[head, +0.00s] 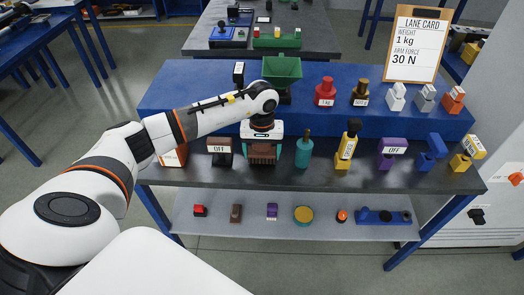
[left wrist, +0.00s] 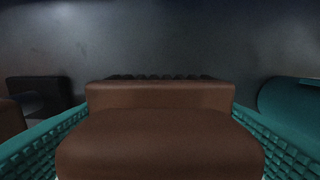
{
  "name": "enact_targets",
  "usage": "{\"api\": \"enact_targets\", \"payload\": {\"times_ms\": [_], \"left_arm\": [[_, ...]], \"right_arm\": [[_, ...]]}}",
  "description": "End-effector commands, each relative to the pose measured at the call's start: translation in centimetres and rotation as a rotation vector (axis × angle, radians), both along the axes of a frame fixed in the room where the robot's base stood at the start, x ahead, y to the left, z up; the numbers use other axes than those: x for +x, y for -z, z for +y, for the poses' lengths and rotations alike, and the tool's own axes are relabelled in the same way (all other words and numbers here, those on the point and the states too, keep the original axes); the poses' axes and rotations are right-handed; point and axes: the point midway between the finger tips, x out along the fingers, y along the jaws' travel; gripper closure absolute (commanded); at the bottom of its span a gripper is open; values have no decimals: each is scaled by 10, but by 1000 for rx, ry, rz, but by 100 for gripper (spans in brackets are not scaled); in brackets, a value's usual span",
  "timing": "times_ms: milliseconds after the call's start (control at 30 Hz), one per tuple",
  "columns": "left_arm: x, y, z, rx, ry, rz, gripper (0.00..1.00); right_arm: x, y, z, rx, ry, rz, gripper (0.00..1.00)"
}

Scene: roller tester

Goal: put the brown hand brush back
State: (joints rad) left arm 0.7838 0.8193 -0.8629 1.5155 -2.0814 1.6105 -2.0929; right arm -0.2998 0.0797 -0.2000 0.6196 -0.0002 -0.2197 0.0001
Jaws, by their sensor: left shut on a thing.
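The brown hand brush (head: 263,153) is at the dark worktop, left of the teal bottle (head: 304,150). In the left wrist view its smooth brown body (left wrist: 160,140) fills the middle, with a row of dark bristles along its far edge. My left gripper (head: 263,142) points down over the brush from above. It is shut on it, with a ribbed teal pad on each side. I cannot tell whether the brush touches the worktop. My right gripper is not in view.
A black device labelled OFF (head: 220,150) stands close left of the gripper. Behind is a raised blue platform (head: 200,84) with a green hopper (head: 282,70) and several weights. A grey lower shelf (head: 300,232) holds several small items. The worktop's front strip (head: 330,180) is clear.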

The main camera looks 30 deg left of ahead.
Motion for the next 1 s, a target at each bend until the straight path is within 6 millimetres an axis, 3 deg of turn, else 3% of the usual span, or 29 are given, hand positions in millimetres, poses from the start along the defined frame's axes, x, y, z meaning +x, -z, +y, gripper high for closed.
{"api": "enact_targets", "payload": {"times_ms": [433,467,567,867,1000], "left_arm": [[0,12,0,0,1,-1,44],[0,11,0,0,1,-1,18],[0,11,0,0,1,-1,2],[0,9,0,0,1,-1,1],[1,0,0,0,1,-5,1]], "right_arm": [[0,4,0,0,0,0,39],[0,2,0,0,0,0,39],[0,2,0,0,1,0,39],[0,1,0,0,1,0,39],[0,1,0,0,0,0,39]]}}
